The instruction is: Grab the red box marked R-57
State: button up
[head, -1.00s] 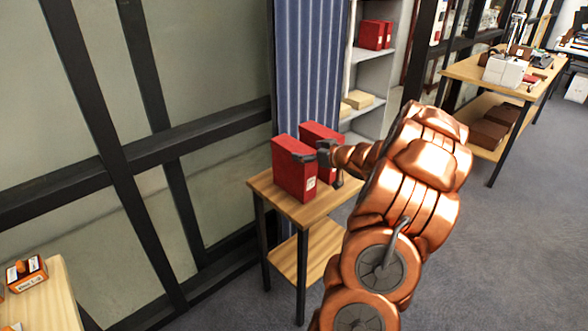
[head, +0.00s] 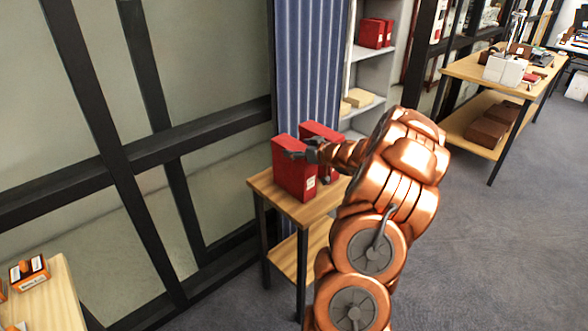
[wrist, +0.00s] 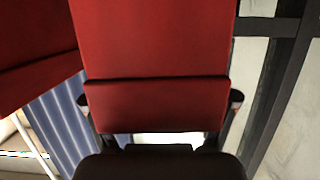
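Two red boxes stand side by side on a small wooden table. The nearer left red box (head: 292,178) has a small white label low on its narrow side, too small to read. The right red box (head: 318,130) is partly hidden behind my arm and gripper. My gripper (head: 295,155) is at the upper part of the left box. In the wrist view a red box (wrist: 155,105) fills the middle, with the open fingers of my gripper (wrist: 160,101) on either side of it. I cannot tell whether they touch it.
The small table (head: 262,184) stands against a blue corrugated panel (head: 308,65) and a dark-framed glass wall. A shelf (head: 362,52) behind holds more red boxes (head: 371,33). A longer table (head: 462,70) is at the right. Grey floor there is clear.

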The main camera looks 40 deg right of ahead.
jog(key=shift+f, duration=0.1)
grip_shut()
dwell(0.4)
